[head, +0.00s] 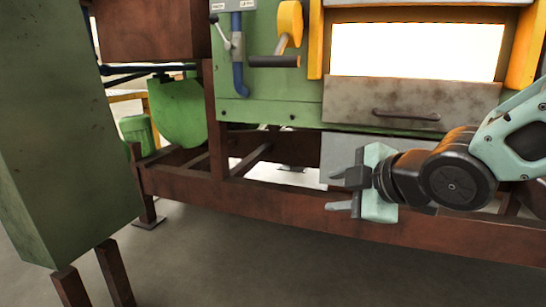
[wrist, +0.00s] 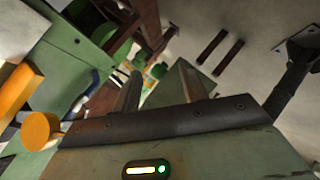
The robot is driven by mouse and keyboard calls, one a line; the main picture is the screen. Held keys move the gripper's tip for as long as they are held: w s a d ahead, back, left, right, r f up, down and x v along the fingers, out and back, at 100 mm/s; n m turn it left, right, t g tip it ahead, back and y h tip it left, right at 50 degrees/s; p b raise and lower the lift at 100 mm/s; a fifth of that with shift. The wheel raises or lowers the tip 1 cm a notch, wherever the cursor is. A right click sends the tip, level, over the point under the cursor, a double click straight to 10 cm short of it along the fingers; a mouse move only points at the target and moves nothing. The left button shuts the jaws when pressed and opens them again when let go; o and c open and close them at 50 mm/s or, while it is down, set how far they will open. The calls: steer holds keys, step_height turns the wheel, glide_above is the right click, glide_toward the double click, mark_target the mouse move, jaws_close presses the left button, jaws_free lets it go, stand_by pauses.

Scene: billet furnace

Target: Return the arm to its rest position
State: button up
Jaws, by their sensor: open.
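My gripper (head: 342,192) is in the right half of the head view, in front of the brown frame beam and below the furnace door. My arm comes in from the right edge of the head view. The grey furnace door (head: 412,104) with its dark handle stands above my gripper, apart from it.
The bright furnace opening (head: 415,50) shows above the door. A yellow lever with a dark grip (head: 274,61) sticks out on the green panel. A green cabinet (head: 70,130) stands at the left. The brown frame beam (head: 250,207) runs behind my gripper. Grey floor (head: 230,265) in front is clear.

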steer(key=s+d+f+m+g+h+p, duration=0.1)
steer(key=s+f+m+g+h, duration=0.35)
steer(key=s, duration=0.75)
steer(key=s+d+f+m+g+h, duration=0.1)
steer(key=s+f+m+g, duration=0.55)
steer(key=s, duration=0.55)
step_height(320, 180, up, 37)
steer(key=p, duration=3.7)
steer(key=shift+w+a+t, duration=0.15)
steer(key=shift+w+t, duration=0.2)
steer(key=shift+t, duration=0.05)
